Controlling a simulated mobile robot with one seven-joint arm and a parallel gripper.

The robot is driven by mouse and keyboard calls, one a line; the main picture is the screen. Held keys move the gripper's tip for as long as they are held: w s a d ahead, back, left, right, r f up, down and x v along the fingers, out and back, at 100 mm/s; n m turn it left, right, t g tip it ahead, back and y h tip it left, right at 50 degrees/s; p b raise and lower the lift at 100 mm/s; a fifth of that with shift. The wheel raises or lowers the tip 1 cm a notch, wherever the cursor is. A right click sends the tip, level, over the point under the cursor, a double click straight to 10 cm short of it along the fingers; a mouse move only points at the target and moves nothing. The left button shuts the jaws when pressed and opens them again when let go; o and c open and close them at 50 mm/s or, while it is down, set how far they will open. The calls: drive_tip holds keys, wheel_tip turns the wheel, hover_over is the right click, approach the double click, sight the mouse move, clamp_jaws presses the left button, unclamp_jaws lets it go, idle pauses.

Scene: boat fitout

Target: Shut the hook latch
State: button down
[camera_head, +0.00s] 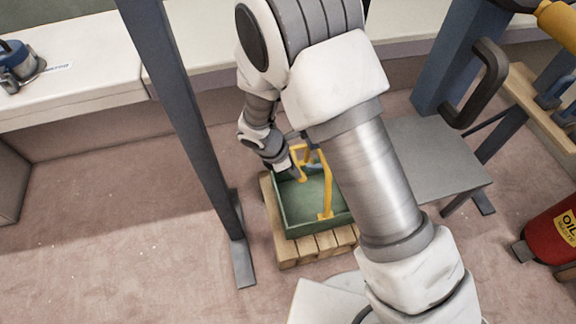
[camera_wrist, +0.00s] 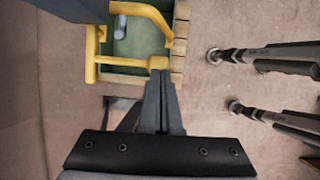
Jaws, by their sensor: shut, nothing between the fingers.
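I cannot clearly make out a hook latch in either view. A yellow bent bar (camera_head: 326,192) stands at a green open-topped box (camera_head: 301,213) in the head view. In the wrist view, yellow bars (camera_wrist: 146,14) also show over the green box (camera_wrist: 138,46). My gripper (camera_wrist: 160,76) is shut and empty, its fingertips at or very near the end of a yellow bar; I cannot tell whether they touch. In the head view, my arm hides part of the box and its right side.
The box rests on a wooden pallet (camera_head: 290,254). A dark blue-grey post (camera_head: 182,105) stands to its left and a grey plate (camera_head: 432,158) to its right. A red oil container (camera_head: 556,236) is at the far right. Carpet (camera_head: 110,225) is clear at the left.

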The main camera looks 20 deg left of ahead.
drive_tip(key=shift+w+d+f, duration=0.15)
drive_tip(key=shift+w+f, duration=0.05)
drive_tip(key=shift+f, duration=0.3)
drive_tip(key=shift+f, duration=0.1)
